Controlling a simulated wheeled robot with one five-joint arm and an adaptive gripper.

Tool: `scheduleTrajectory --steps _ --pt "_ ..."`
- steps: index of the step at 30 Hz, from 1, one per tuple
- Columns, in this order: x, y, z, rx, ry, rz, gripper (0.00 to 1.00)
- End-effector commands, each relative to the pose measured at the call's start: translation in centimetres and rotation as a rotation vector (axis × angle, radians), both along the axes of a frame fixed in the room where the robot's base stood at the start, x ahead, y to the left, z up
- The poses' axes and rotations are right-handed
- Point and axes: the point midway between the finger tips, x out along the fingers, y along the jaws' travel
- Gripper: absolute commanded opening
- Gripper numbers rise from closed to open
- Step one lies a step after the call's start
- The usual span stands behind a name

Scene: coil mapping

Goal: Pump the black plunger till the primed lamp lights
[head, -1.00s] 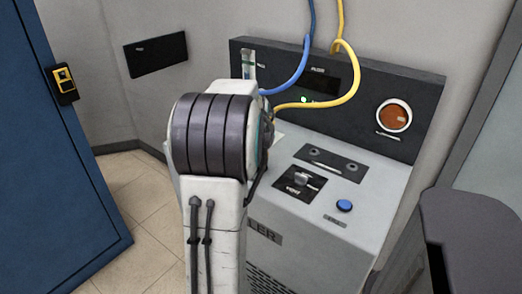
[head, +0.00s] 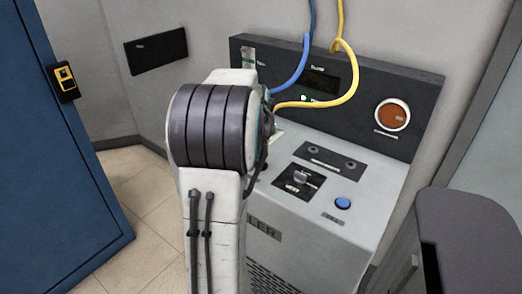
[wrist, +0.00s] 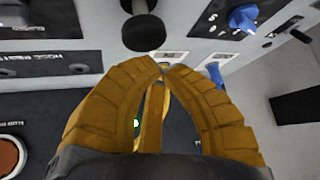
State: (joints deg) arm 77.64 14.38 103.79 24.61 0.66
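The black plunger (wrist: 143,32), a round black knob on a pale shaft, shows at the top middle of the wrist view. My gripper (wrist: 163,67) has ochre, ridged fingers whose tips meet just below the knob in the picture. The fingers are shut, and I see nothing pinched at their tips. A gap shows between the knob and the fingertips. In the head view my arm hides the gripper and the plunger. A small green lamp (head: 304,98) is lit on the dark back panel; I cannot read its label. It also shows between the fingers (wrist: 137,122).
A round orange lamp (head: 393,115) sits on the back panel. A blue hose (head: 290,82) and a yellow hose (head: 350,84) run close to my arm. A blue door (head: 60,170) stands left.

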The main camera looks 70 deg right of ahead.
Motion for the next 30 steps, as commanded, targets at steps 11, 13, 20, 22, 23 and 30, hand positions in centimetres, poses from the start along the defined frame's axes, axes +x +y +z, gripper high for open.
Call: scheduleTrajectory --steps 11,13,20,22,23,30 --pt "0.0 0.0 3.0 -0.001 0.0 0.0 0.0" --pt "0.0 0.0 3.6 -0.001 0.0 0.0 0.0" --pt "0.0 0.0 5.0 -0.001 0.0 0.0 0.0" --pt "0.0 0.0 5.0 -0.001 0.0 0.0 0.0" --pt "0.0 0.0 5.0 -0.001 0.0 0.0 0.0" --pt "0.0 0.0 4.9 -0.001 0.0 0.0 0.0"
